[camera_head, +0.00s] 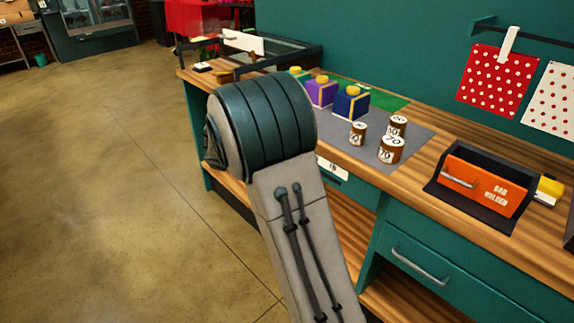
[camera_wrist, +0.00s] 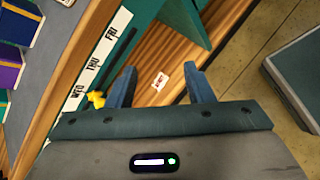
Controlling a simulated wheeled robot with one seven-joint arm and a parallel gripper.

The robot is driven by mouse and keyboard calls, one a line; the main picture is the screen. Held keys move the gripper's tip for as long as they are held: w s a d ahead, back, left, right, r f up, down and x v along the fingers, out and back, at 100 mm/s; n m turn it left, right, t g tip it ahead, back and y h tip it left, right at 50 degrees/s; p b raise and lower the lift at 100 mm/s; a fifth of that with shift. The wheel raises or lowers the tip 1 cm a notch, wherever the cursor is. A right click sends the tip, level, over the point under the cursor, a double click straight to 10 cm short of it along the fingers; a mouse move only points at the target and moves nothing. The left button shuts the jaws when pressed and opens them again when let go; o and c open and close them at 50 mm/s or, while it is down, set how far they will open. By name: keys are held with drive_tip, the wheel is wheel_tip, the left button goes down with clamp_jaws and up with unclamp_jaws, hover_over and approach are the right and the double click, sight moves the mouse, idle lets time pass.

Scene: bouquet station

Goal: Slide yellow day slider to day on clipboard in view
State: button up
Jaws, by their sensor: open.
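In the wrist view, the yellow slider (camera_wrist: 97,98) sits at the lower edge of the white day strip (camera_wrist: 100,56), beside WED. The strip reads WED, THU and FRI on its visible part. A short end of the strip also shows in the head view (camera_head: 332,169) on the counter's front edge. My gripper (camera_wrist: 160,68) is open, with its two blue fingers apart and nothing between them. Its left finger is just right of the slider with a small gap. The head view hides my gripper behind my arm. I cannot make out a clipboard's day in either view.
The wooden counter (camera_head: 437,153) holds several labelled cans, coloured boxes (camera_head: 351,104) and an orange bag holder (camera_head: 480,187). A small white card with red marks (camera_wrist: 160,81) lies on wood beyond my fingers. Teal drawers (camera_head: 458,268) are below. The floor at left is clear.

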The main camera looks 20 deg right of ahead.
drive_tip(key=w+a+f+n+t+h+b, duration=0.1)
drive_tip(key=w+a+f+n+t+h, duration=0.15)
drive_tip(key=w+f+n, duration=0.5)
drive_tip(key=w+a+f+n+t+h+b, duration=0.1)
drive_tip(key=w+f+n+t+h+b, duration=0.25)
drive_tip(key=w, duration=0.65)
drive_tip(key=shift+h, duration=0.4)
drive_tip(key=x, duration=0.4)
drive_tip(key=p+x, duration=0.1)
drive_tip(key=x, duration=0.4)
drive_tip(key=f+p+x, duration=0.1)
drive_tip(key=x, duration=0.4)
drive_tip(key=shift+s, duration=0.15)
